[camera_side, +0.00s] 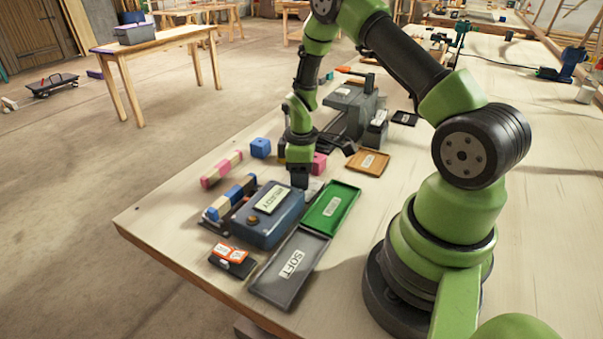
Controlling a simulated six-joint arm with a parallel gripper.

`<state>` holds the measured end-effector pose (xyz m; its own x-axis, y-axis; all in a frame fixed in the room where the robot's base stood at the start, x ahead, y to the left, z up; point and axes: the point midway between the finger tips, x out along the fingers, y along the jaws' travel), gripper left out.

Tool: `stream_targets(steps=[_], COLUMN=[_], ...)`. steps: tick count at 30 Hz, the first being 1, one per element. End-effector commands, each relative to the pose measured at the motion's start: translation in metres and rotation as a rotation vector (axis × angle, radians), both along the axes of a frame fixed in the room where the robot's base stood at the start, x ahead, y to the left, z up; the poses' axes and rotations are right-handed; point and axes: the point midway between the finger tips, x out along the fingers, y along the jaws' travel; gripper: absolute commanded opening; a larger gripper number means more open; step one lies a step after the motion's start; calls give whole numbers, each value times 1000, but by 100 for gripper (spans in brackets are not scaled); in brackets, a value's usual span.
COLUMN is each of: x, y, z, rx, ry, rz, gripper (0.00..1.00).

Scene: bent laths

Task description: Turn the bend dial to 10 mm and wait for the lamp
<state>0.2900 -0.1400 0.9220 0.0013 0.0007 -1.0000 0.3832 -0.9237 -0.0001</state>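A blue-grey box device (272,224) with a pale label or display panel (271,198) sits near the table's front left. A small round amber spot (252,218), perhaps a lamp, shows on its face; I cannot tell if it is lit. My gripper (300,183) points down at the device's far right corner, close above or touching it. Its fingers are too small and dark to tell open from shut. No bend dial can be made out; the gripper may hide it.
A green tray (345,192) and a grey tray (315,246) lie right of the device, an orange-brown tray (381,168) farther back. A grey machine (355,108) stands behind.

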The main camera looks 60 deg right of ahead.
Motion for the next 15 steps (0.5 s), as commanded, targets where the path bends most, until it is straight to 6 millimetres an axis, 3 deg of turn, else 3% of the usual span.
stream_targets(steps=[1,5,15], x=[0,0,0], y=[0,0,0], z=[0,0,0], rx=[0,0,1], ry=[0,0,1], rz=[0,0,-39], gripper=[39,11,11])
